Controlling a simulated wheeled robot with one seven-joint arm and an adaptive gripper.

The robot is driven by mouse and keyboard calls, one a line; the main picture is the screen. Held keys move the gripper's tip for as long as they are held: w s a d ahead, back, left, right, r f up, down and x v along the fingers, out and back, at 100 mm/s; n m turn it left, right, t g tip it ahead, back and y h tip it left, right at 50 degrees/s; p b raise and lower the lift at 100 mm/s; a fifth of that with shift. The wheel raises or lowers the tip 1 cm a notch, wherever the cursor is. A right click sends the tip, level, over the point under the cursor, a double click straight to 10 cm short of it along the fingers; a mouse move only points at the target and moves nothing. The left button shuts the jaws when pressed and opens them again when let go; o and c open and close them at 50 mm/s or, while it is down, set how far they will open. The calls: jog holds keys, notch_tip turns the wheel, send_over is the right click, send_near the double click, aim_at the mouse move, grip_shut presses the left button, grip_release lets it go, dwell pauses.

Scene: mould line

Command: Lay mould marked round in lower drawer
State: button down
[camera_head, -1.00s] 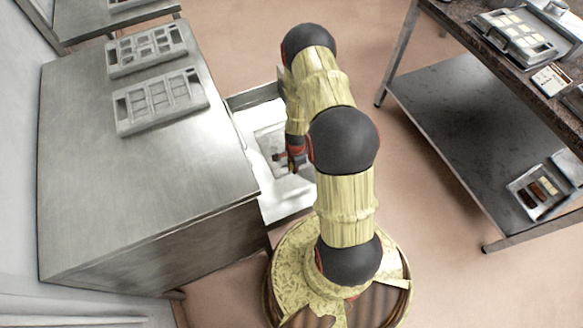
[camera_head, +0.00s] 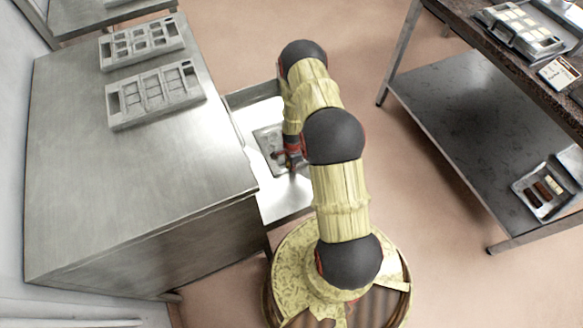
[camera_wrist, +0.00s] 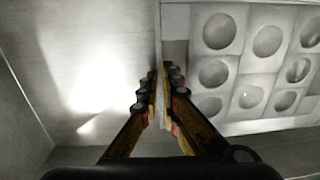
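The mould with round cavities (camera_wrist: 240,67) fills the right of the wrist view. In the head view its grey end (camera_head: 266,140) shows inside the open drawer, partly hidden by my arm. My gripper (camera_wrist: 160,85) has its fingers close together on either side of the mould's thin end wall, shut on it. In the head view my gripper (camera_head: 291,155) points down into the drawer. The drawer (camera_head: 285,203) is pulled out from the steel cabinet, its pale floor bare around the mould. Whether the mould touches the floor I cannot tell.
Two other grey moulds, one nearer (camera_head: 155,98) and one farther (camera_head: 140,45), lie on the steel cabinet (camera_head: 110,200). At right stands a table with a lower shelf (camera_head: 450,110), a tray of bars (camera_head: 540,192) and a mould on top (camera_head: 522,30). Floor between is clear.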

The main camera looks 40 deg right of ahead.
jog(key=shift+r, duration=0.1)
jog(key=c, duration=2)
grip_release()
jog(key=shift+c, duration=0.2)
